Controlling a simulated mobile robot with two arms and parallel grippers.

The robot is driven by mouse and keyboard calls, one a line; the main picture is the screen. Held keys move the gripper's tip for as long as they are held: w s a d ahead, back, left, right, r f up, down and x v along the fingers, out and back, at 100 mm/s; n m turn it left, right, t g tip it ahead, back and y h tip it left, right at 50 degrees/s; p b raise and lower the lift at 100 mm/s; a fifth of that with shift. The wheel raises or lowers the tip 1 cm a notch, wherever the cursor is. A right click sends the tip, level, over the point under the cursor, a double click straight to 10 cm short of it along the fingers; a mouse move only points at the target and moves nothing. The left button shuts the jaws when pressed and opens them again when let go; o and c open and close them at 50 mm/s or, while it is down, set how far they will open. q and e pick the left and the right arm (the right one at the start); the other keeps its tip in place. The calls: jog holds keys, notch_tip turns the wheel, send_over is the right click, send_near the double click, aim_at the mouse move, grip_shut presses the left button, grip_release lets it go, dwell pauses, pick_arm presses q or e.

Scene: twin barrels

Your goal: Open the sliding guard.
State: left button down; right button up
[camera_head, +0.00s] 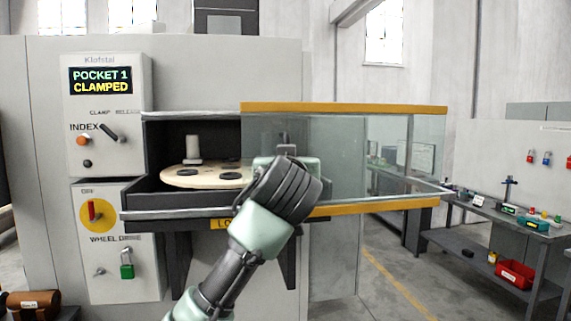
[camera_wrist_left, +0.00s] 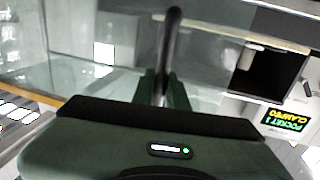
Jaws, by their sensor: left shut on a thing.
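The sliding guard (camera_head: 350,150) is a clear panel with yellow top and bottom edges. It stands to the right of the machine's opening and sticks out past the cabinet's right side. The left part of the opening is uncovered; the panel's left end still overlaps the right part. My left gripper (camera_head: 284,152) is at the guard's left part, partly hidden behind my own wrist. In the left wrist view its fingers (camera_wrist_left: 161,90) are shut on the dark upright bar handle (camera_wrist_left: 173,45). My right gripper is not in view.
Inside the opening is a round pale table (camera_head: 205,178) with a white cylinder (camera_head: 193,148) on it. The control panel (camera_head: 103,115) at left reads "POCKET 1 CLAMPED". A green padlock (camera_head: 126,264) hangs below. A workbench (camera_head: 500,222) with tools stands at right.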

pick_arm(q)
jog(key=shift+d, duration=0.1)
jog(key=c, duration=1.4)
grip_release()
jog(key=shift+w+d, duration=0.1)
jog(key=shift+w, duration=0.05)
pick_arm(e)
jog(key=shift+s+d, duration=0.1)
